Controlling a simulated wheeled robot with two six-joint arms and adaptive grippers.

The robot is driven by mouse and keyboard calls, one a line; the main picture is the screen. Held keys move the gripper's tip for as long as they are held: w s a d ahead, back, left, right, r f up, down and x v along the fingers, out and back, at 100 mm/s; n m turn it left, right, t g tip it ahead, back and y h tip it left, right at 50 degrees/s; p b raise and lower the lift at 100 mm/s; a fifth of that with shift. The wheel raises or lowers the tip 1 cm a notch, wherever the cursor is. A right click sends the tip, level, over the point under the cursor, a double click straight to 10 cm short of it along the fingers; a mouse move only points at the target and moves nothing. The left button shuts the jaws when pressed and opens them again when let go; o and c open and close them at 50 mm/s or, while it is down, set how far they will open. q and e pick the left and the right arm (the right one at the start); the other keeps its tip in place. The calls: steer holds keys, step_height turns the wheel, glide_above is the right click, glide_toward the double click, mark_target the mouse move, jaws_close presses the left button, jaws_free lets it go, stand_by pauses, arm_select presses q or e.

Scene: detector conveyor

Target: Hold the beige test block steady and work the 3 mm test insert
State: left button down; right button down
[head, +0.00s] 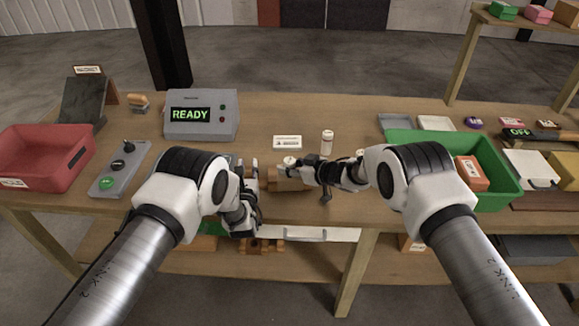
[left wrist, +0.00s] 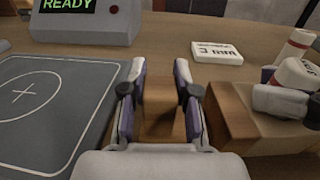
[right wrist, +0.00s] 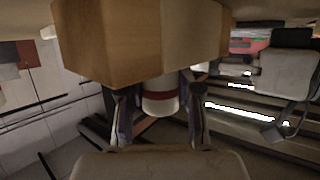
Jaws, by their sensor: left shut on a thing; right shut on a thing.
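The beige test block (head: 284,182) is at the table's front middle, and it also shows in the left wrist view (left wrist: 255,138). My left gripper (head: 247,182) is shut on a narrow brown part (left wrist: 160,112) at the block's left side. My right gripper (head: 307,170) is shut on a white insert with a dark red band (right wrist: 160,100). The insert is right against the block (right wrist: 140,40); how deep it sits in the block is hidden. A white card (left wrist: 217,52) reading 3 mm, seen upside down, lies behind the block.
Another white cylinder (head: 327,142) stands behind my right gripper. A grey detector box (head: 202,115) showing READY stands at the back left. A dark mat with a circle and cross (left wrist: 60,70) lies left of my left gripper. A green bin (head: 500,190) and a red bin (head: 45,155) flank the workspace.

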arm_select(q)
steer(key=shift+r, duration=0.25)
arm_select(e)
steer(key=shift+s+d+f, duration=0.1)
steer(key=shift+s+f, duration=0.2)
steer(key=shift+f, duration=0.4)
steer(key=c, duration=0.9)
jaws_free()
steer(key=shift+c, duration=0.2)
steer(key=shift+o, duration=0.8)
steer(key=shift+f, duration=0.15)
arm_select(q)
steer(key=shift+w+r, duration=0.1)
steer(key=shift+a, duration=0.1)
arm_select(e)
steer(key=shift+r, duration=0.2)
arm_select(q)
steer(key=shift+f, duration=0.3)
arm_select(e)
steer(key=r+v, duration=0.1)
steer(key=v, duration=1.1)
steer(key=shift+w+r, duration=0.2)
steer(key=shift+w, duration=0.1)
